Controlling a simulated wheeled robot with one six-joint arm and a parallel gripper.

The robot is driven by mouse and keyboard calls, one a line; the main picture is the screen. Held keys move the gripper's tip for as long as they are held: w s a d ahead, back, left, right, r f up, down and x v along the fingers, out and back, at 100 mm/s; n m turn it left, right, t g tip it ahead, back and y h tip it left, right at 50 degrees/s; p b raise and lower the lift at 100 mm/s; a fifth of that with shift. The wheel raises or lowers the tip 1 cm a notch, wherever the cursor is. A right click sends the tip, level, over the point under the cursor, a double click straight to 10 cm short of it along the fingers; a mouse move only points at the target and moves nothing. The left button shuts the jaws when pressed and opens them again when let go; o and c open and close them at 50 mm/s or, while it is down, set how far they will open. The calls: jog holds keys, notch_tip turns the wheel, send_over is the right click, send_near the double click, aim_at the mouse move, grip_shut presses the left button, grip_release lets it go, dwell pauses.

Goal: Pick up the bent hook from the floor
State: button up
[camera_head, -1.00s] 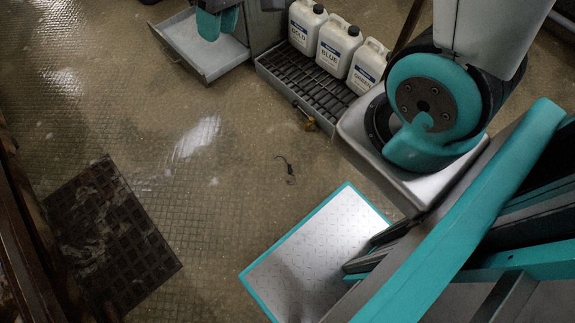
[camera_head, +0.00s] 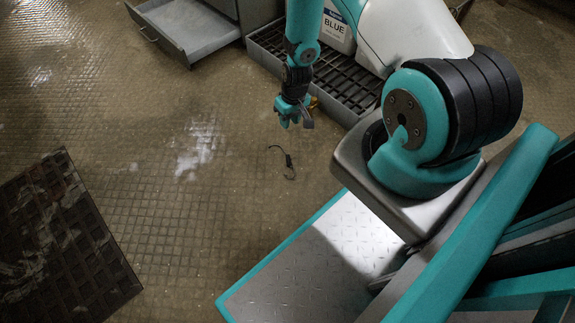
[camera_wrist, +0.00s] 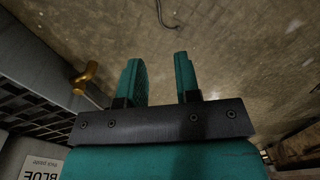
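The bent hook (camera_head: 287,161) is a thin dark curved piece lying on the brown tiled floor in the middle of the head view. In the wrist view the hook (camera_wrist: 174,21) shows at the top edge, partly cut off, beyond my fingertips. My gripper (camera_head: 291,120) hangs above the floor, farther back than the hook in the head view and apart from it. In the wrist view my gripper (camera_wrist: 157,68) has its two teal fingers spread with nothing between them.
A brass-coloured fitting (camera_wrist: 86,78) sits at the edge of the black grated tray (camera_head: 337,85), close to my gripper. A white jug (camera_head: 339,30) labelled BLUE stands on the tray. A grey drawer (camera_head: 185,30) is open at the back. A dark mat (camera_head: 60,245) lies left. Floor around the hook is clear.

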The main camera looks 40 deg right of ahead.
jog(key=b, duration=0.6)
send_over(285, 154)
jog(key=f, duration=1)
jog(key=shift+d+f, duration=0.3)
jog(key=shift+f, duration=0.05)
notch_tip(285, 154, down, 5)
jog(key=b, duration=0.4)
jog(key=shift+a+f, duration=0.15)
grip_shut()
